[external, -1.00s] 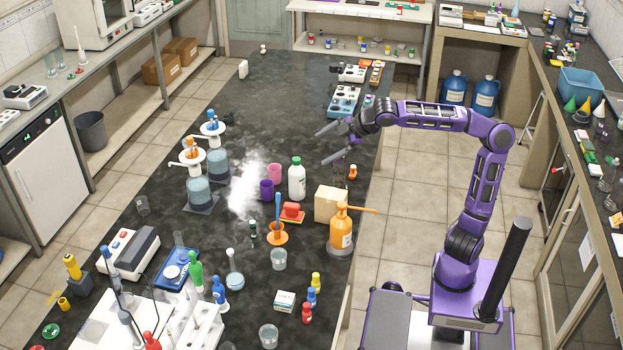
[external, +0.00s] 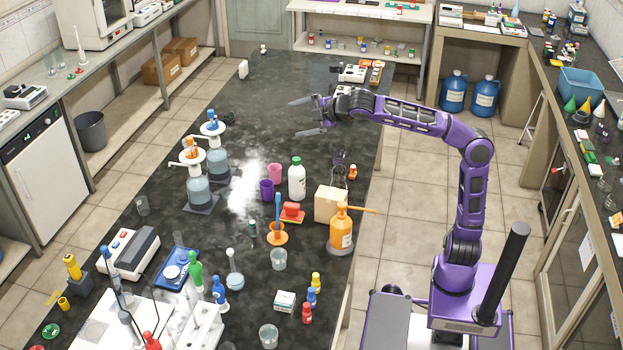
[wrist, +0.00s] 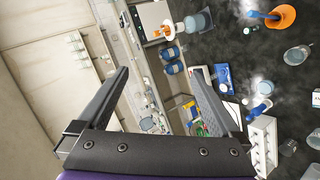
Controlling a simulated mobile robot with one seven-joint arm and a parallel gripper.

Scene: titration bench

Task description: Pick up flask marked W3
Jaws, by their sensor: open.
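I cannot read a W3 mark on any vessel. A clear round-bottomed flask with a long neck (external: 235,281) stands near the front middle of the black bench in the external view. Clear vessels stand nearby: one right of it (external: 279,260) and one nearer the front (external: 268,336); a smaller one stands at the left edge (external: 143,206). My gripper (external: 294,118) is open and empty, high over the far part of the bench, well away from these vessels. In the wrist view my open fingers (wrist: 160,75) have nothing between them, and a clear vessel (wrist: 295,55) shows at the right.
Two large bottles with pump tops (external: 219,163), a white bottle with a green cap (external: 296,180), an orange wash bottle (external: 341,230) and a tan box (external: 328,204) stand on the bench. A white tube rack (external: 205,322) is at the front.

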